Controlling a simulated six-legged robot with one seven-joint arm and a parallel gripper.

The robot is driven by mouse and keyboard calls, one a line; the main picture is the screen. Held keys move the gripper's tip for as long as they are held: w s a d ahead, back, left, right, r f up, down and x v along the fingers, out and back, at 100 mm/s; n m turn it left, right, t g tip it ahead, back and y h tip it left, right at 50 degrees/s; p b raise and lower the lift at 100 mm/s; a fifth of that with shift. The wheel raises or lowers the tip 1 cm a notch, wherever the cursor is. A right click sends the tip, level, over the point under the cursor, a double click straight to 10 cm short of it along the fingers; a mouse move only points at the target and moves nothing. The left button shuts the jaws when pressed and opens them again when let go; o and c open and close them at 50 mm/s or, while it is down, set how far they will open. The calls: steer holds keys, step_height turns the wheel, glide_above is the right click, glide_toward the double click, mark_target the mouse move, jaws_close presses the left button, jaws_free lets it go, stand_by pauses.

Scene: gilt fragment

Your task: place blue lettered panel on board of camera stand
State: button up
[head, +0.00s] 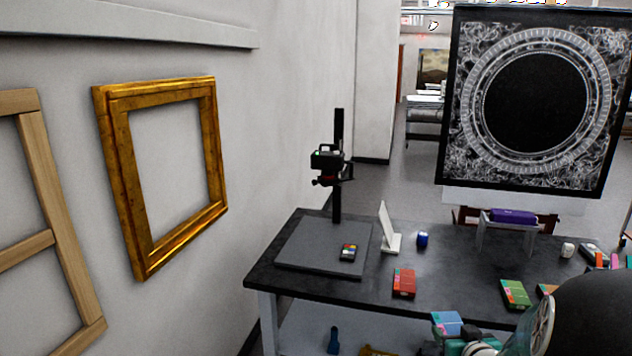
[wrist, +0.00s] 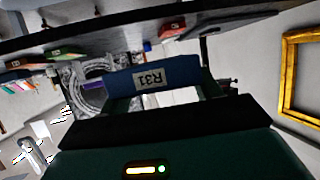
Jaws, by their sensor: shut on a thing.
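The blue lettered panel (head: 447,322) is in my gripper (head: 462,332), low in the head view in front of the table's near edge. In the wrist view the panel (wrist: 184,71) lies across between the two fingers of my gripper (wrist: 160,90), with a white label reading R31 facing the camera. The camera stand (head: 337,195) rises at the table's back left, with a dark camera on its column. Its grey board (head: 308,246) lies flat on the table, to the left of and beyond my gripper.
The dark table (head: 450,262) carries a red box (head: 404,283), a white easel (head: 390,230), a blue jar (head: 422,239), a green box (head: 515,294) and a purple object (head: 512,216) on a small stand. A gilt frame (head: 218,150) hangs on the left wall.

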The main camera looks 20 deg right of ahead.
steer(key=w+a+f+n+y, duration=0.1)
steer(key=w+a+f, duration=0.2)
steer(key=w+a, duration=0.35)
steer(key=w+a+f+n+y, duration=0.1)
steer(key=w+a+f, duration=0.2)
steer(key=w+a, duration=0.3)
steer(key=w+a+f+y, duration=0.1)
steer(key=a+f, duration=0.3)
steer(key=a, duration=0.5)
steer(key=w+a+f+n+y, duration=0.1)
steer(key=w+a+f, duration=0.2)
steer(key=a, duration=0.6)
steer(key=shift+w+a+f+t, duration=0.35)
steer(key=shift+a+t, duration=0.05)
